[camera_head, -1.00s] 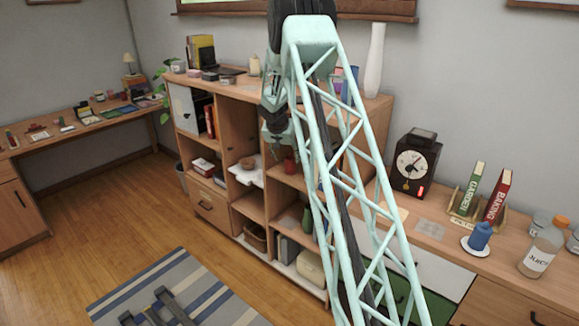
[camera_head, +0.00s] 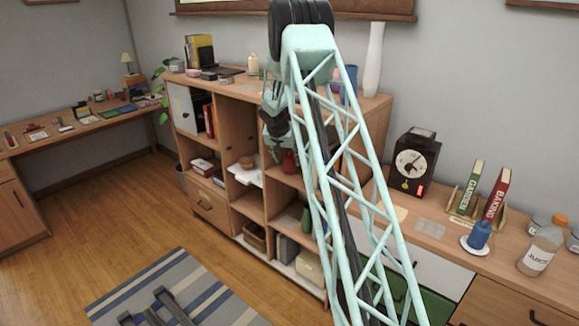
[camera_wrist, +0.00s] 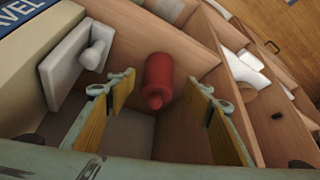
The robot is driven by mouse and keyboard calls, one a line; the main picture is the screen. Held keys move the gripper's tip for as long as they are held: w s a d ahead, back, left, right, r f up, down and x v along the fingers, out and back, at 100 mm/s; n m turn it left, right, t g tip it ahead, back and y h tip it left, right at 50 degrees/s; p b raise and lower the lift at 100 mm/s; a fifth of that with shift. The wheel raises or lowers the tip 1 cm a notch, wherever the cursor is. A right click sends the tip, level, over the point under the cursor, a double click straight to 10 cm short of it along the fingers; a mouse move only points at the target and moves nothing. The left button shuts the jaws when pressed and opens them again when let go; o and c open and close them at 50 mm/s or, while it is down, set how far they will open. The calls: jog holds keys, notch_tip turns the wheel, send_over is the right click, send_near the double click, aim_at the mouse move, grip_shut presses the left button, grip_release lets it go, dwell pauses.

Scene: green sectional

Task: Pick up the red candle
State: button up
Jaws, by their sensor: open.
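The red candle (camera_wrist: 158,78) is a red cylinder with a small narrow tip, standing in an open wooden compartment in the wrist view. A dark red object (camera_head: 289,162) in an upper shelf cubby of the head view appears to be the same candle. My gripper (camera_wrist: 162,84) is open and empty, with one yellow-padded finger on each side of the candle in the picture. The candle lies in line with the gap, and neither finger visibly touches it. How deep it is between the fingers I cannot tell. In the head view my arm partly hides the gripper.
Wooden cubby walls (camera_wrist: 265,110) stand close around my gripper. A white object with a round knob (camera_wrist: 92,57) is to the left, beside a box marked "VEL" (camera_wrist: 30,50). White items (camera_wrist: 240,68) sit in the compartment to the right.

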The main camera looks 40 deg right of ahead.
aim_at(290, 163)
jog(key=shift+b+x, duration=0.45)
jog(key=shift+x, duration=2.15)
jog(key=shift+s, duration=0.1)
jog(key=shift+c, duration=0.7)
jog(key=shift+d, duration=0.1)
jog(key=c, duration=0.9)
jog(key=shift+r, duration=0.2)
jog(key=shift+r+p, duration=0.55)
jog(key=shift+r, duration=1.1)
jog(key=s+a+b, duration=0.1)
jog(key=s+a, duration=0.1)
jog(key=s, duration=0.2)
jog(key=s+a+r+b, duration=0.1)
jog(key=s+a, duration=0.2)
jog(key=s, duration=0.2)
jog(key=s+a+b, duration=0.1)
jog(key=s+a, duration=0.1)
jog(key=s, duration=0.3)
jog(key=shift+a+r, duration=0.2)
jog(key=shift+a, duration=0.1)
